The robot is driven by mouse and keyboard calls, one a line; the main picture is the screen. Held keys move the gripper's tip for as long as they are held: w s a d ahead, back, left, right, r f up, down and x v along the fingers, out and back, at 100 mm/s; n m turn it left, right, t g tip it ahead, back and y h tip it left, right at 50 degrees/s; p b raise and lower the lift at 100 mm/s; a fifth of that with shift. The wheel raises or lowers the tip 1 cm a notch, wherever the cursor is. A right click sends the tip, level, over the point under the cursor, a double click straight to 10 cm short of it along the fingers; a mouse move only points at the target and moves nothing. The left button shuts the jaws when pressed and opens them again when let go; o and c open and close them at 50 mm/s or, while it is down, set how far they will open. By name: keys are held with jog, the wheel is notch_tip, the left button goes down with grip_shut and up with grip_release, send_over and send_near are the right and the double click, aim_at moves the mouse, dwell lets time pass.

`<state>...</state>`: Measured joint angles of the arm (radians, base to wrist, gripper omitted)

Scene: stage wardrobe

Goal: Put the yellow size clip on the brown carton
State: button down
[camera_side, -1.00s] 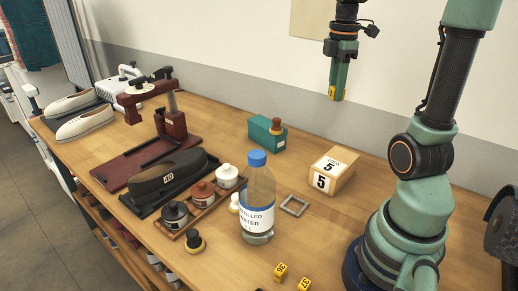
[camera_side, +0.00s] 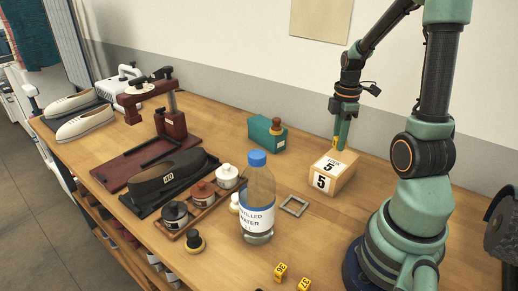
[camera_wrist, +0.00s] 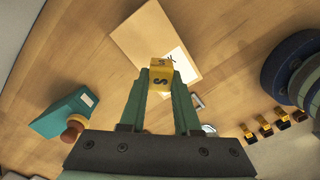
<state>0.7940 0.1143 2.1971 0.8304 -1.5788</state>
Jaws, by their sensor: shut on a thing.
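My gripper (camera_side: 340,146) points down, with its fingertips at the far upper edge of the brown carton (camera_side: 341,182) in the side view. In the wrist view, my gripper (camera_wrist: 160,85) is shut on the yellow size clip (camera_wrist: 160,76), a small cube with dark marks. The clip appears in front of the near part of the brown carton (camera_wrist: 142,38). The carton has a white label with a black 5 and sits on the bench. I cannot tell whether the clip touches the carton.
More yellow clips (camera_side: 280,271) lie at the front. The bench around the carton is mostly clear.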

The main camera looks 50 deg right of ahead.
aim_at(335, 161)
jog(key=shift+f, duration=2.1)
jog(key=shift+f, duration=0.1)
jog(key=c, duration=0.6)
grip_release()
notch_tip(335, 161, up, 11)
jog(key=shift+w+a+r, duration=0.1)
jog(key=shift+r, duration=0.5)
jog(key=w+a+r+m+t, duration=0.1)
jog(key=a+m+t, duration=0.1)
jog(key=a, duration=0.6)
jog(key=w+a+r+m+t, duration=0.1)
jog(key=w+a+r+m, duration=0.1)
jog(key=a+m, duration=0.2)
jog(key=w+a+r+m+t, duration=0.2)
jog(key=a+m, duration=0.1)
jog(key=a, duration=0.8)
jog(key=shift+a+r+t, duration=0.25)
jog(key=shift+a+t, duration=0.05)
